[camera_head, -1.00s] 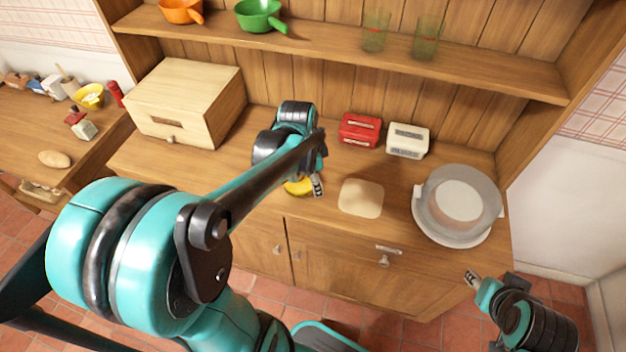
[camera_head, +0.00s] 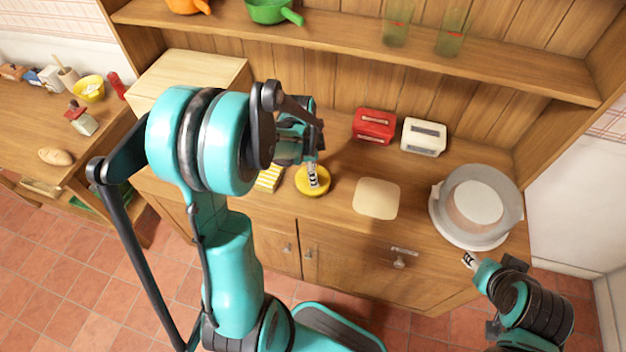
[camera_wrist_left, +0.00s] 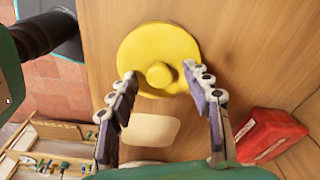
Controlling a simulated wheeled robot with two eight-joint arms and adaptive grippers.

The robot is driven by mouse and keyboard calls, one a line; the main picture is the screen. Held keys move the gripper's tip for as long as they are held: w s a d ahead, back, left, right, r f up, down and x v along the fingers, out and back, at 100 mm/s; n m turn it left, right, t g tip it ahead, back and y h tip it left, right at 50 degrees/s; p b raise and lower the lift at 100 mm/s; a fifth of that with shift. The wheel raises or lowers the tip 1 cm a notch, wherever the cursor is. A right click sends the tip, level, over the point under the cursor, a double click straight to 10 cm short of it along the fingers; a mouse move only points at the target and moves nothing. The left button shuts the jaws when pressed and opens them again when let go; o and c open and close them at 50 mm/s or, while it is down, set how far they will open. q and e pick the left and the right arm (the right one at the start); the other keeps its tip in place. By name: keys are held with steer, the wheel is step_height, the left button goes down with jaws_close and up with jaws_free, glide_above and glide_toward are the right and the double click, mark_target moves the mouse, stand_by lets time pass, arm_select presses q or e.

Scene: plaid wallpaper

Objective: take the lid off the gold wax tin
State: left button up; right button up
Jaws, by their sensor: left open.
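The gold wax tin (camera_head: 311,184) stands on the wooden counter, left of the pale square board. Its round yellow lid (camera_wrist_left: 140,50) with a central knob (camera_wrist_left: 159,75) fills the upper middle of the left wrist view. The tin's body is mostly hidden under the lid. My left gripper (camera_head: 314,184) is over the tin in the head view. In the wrist view its open fingers (camera_wrist_left: 160,83) point at the lid, one on each side of the knob, apart from it. My right gripper (camera_head: 468,260) hangs in front of the counter at the right, away from the tin, too small to judge.
A yellow striped item (camera_head: 269,178) lies close left of the tin. The pale board (camera_head: 376,198) is at its right. A red toaster-like box (camera_head: 374,126), a white one (camera_head: 424,136) and a white plate with a clear cover (camera_head: 472,237) stand further right. A wooden box (camera_head: 190,75) is back left.

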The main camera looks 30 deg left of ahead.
arm_select(q)
steer(key=shift+r, duration=0.1)
jaws_close()
